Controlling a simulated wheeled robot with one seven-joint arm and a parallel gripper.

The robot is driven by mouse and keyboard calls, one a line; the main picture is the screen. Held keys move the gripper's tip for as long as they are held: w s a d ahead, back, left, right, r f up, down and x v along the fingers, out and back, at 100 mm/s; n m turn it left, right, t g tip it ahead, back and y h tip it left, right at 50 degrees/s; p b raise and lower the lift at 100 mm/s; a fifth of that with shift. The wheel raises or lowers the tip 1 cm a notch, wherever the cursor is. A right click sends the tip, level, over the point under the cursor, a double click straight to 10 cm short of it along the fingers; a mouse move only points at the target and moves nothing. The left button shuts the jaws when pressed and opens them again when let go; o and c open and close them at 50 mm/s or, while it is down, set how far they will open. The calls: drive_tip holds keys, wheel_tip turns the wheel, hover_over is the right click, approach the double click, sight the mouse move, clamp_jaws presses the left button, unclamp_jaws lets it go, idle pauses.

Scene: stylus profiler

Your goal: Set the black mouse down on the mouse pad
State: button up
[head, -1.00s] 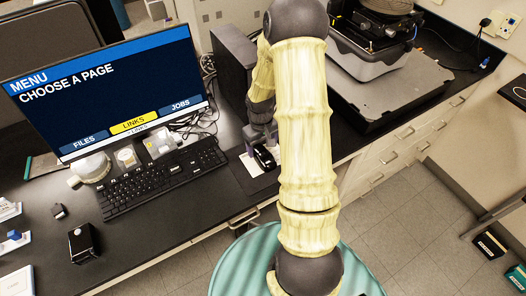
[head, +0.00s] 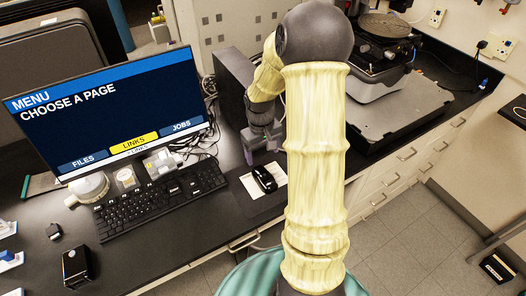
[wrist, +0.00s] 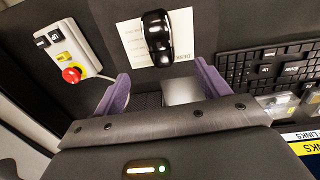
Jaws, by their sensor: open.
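The black mouse (head: 264,180) lies on a white printed sheet (head: 281,177) over the dark mouse pad (head: 262,206), right of the keyboard. In the wrist view the mouse (wrist: 157,38) rests on the sheet (wrist: 184,45), ahead of the fingertips. My gripper (head: 262,146) is beyond the mouse in the head view and clear of it. In the wrist view its two purple fingers (wrist: 163,80) are spread, with no object held between them. My arm hides part of the desk to the right of the pad.
A keyboard (head: 160,198) and a monitor (head: 105,105) stand to the left. A dark computer case (head: 232,85) stands behind the gripper. A control box with a red button (wrist: 68,60) shows in the wrist view. A stage instrument (head: 385,60) is at the right.

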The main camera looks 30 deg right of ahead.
drive_tip(key=shift+a, duration=0.1)
drive_tip(key=s+a+r+t, duration=0.2)
drive_tip(key=s+a+r, duration=0.5)
drive_tip(key=s+a, duration=0.5)
drive_tip(key=shift+s+a+m+t, duration=0.2)
drive_tip(key=shift+a+m+t, duration=0.1)
drive_tip(key=shift+a+m, duration=0.1)
